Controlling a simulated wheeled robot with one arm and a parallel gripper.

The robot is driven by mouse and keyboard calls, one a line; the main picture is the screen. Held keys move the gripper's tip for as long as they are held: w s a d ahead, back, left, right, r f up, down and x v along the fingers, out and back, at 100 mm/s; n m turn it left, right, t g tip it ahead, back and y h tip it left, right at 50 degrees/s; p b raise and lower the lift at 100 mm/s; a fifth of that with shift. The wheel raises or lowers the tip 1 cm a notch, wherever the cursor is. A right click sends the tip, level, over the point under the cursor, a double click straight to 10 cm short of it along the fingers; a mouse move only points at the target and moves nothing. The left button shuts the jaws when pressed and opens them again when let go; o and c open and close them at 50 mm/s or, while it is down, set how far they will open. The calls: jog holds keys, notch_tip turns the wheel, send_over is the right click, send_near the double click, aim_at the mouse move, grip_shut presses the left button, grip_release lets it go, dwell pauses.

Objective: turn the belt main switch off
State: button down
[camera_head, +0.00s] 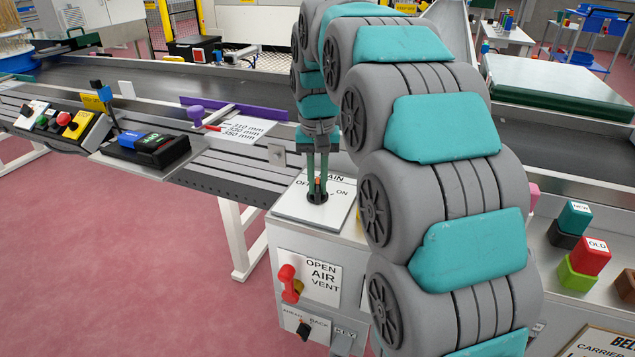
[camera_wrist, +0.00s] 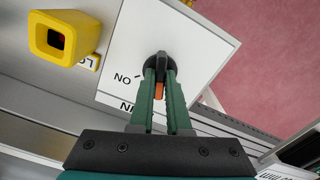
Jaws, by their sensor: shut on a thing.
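The belt main switch is a black round knob with an orange mark, set in a white plate (camera_head: 292,208) lettered MAIN, OFF and ON. My gripper (camera_head: 317,190) reaches down onto it from above, its two green fingers on either side of the knob. In the wrist view, the switch (camera_wrist: 160,91) shows its orange part between the fingers of my gripper (camera_wrist: 160,74), which is shut on it. The ON label (camera_wrist: 123,78) lies left of the fingers there. The fingers partly hide the knob, so I cannot tell exactly where it points.
A red air vent handle (camera_head: 289,283) and a black switch (camera_head: 303,328) are on the box front below. A yellow square-mouthed part (camera_wrist: 64,40) stands beside the plate. Coloured blocks (camera_head: 590,256) sit to the right. The pink floor (camera_head: 120,270) at left is clear.

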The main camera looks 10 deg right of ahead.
aim_at(317, 185)
jog(key=shift+n, duration=2.3)
jog(key=c, duration=0.9)
grip_release()
jog(key=shift+r, duration=3.9)
